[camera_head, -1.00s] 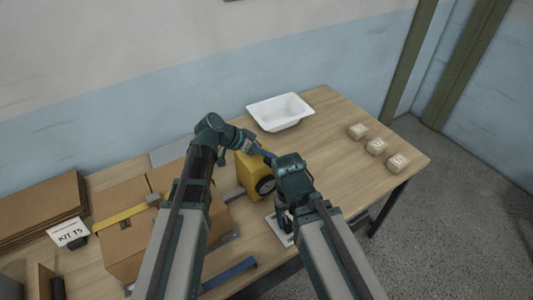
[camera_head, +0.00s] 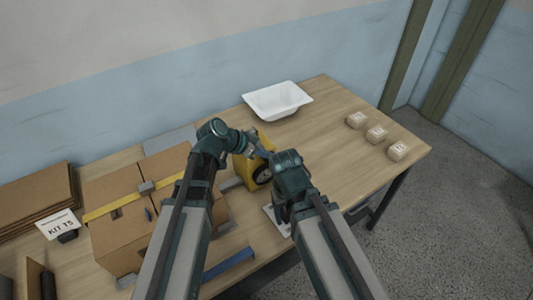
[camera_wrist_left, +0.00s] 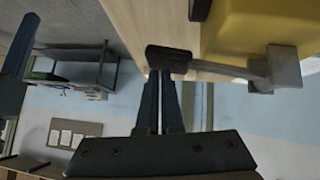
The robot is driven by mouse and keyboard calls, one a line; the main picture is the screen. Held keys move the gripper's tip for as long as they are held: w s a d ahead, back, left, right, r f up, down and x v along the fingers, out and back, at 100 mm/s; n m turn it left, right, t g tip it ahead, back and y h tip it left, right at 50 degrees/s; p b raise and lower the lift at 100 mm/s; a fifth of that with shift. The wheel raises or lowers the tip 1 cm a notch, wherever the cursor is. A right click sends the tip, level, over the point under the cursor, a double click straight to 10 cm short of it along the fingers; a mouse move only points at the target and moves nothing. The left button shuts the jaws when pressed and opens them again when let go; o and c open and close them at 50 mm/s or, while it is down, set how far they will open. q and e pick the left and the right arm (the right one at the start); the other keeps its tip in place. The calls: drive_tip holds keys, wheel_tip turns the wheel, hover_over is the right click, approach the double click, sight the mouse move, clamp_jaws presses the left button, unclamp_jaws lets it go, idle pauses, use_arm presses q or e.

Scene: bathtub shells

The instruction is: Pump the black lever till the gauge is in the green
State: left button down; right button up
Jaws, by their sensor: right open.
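The yellow pump body (camera_head: 249,174) stands on the table in the head view, partly behind my arms. A round dark dial (camera_head: 263,174) is on its near side; its needle and colours are too small to read. In the left wrist view, the lever (camera_wrist_left: 222,65) is a grey bar with a black grip (camera_wrist_left: 168,58), beside the yellow body (camera_wrist_left: 250,28). My left gripper (camera_wrist_left: 159,73) has its fingers together, with the tips at the black grip; contact is unclear. In the head view, my right gripper (camera_head: 281,207) points down beside the pump, open, its fingertips largely hidden.
A white basin (camera_head: 278,101) lies at the back and several small blocks (camera_head: 376,134) stand at the right. Cardboard boxes (camera_head: 118,235) and a KIT T5 card (camera_head: 58,224) fill the left. A blue bar (camera_head: 230,265) lies near the front edge.

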use_arm(q)
drive_tip(key=shift+s+f+b, duration=0.15)
drive_tip(key=shift+f+b, duration=0.15)
drive_tip(key=shift+f, duration=0.25)
drive_tip(key=shift+s+f, duration=0.15)
drive_tip(key=shift+s, duration=0.05)
drive_tip(key=shift+d, duration=0.1)
drive_tip(key=shift+d+r+p, duration=0.1)
drive_tip(key=shift+r+p, duration=0.35)
drive_tip(key=shift+r, duration=0.1)
drive_tip(key=r+p, duration=0.3)
drive_tip(key=shift+s+d+r, duration=0.15)
drive_tip(key=shift+s+r, duration=0.05)
drive_tip(key=shift+r, duration=0.05)
drive_tip(key=s+d+p+v, duration=0.1)
drive_tip(key=s+p+v, duration=0.1)
drive_tip(key=p+v, duration=0.5)
drive_tip(key=v, duration=0.2)
drive_tip(key=shift+a+r, duration=0.2)
drive_tip(key=shift+r, duration=0.1)
idle(1.2)
